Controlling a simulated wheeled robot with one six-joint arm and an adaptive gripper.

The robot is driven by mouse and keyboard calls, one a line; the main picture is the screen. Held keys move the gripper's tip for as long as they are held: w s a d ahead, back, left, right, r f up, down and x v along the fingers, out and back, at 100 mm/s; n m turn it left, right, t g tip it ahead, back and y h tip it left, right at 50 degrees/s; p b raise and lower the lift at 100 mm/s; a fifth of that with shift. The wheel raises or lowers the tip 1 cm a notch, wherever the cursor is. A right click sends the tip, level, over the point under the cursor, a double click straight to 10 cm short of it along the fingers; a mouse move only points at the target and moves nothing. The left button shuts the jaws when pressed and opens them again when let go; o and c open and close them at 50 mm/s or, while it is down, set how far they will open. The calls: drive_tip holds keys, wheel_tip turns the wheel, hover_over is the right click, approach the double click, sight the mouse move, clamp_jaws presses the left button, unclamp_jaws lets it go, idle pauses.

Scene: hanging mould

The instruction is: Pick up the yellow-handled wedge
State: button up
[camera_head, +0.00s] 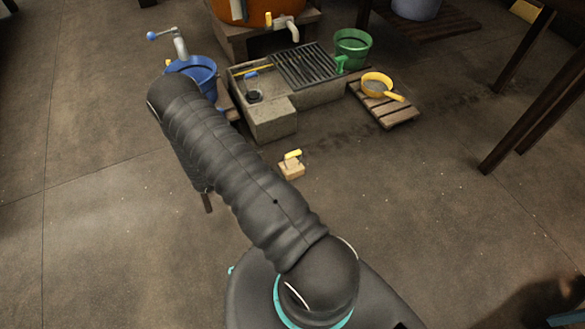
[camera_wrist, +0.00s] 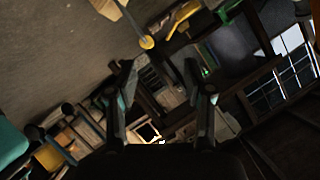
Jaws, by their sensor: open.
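A small pale wooden block (camera_head: 291,171) with a yellow handle (camera_head: 293,155) on top sits on the concrete floor, in front of the stone trough; it looks like the yellow-handled wedge. My gripper (camera_wrist: 164,88) is open in the wrist view, with nothing between its two dark fingers. In the head view my gripper is hidden behind my dark sleeved arm, so its distance from the block cannot be told. I cannot make out the block for certain in the tilted, dark wrist view.
The stone trough (camera_head: 273,128) with a dark grate (camera_head: 305,64) stands behind the block. The floor right of the block is clear.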

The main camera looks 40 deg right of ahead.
sight(291, 155)
drive_tip(key=shift+g, duration=0.3)
drive_tip(key=x, duration=0.3)
drive_tip(key=s+x, duration=0.1)
drive_tip(key=x, duration=0.5)
drive_tip(key=shift+s+f, duration=0.25)
drive_tip(key=shift+s, duration=0.1)
drive_tip(key=d, duration=0.3)
drive_tip(key=s+d+f, duration=0.1)
drive_tip(key=shift+d, duration=0.15)
drive_tip(key=shift+w+d+f, duration=0.1)
drive_tip(key=shift+d, duration=0.35)
clamp_jaws()
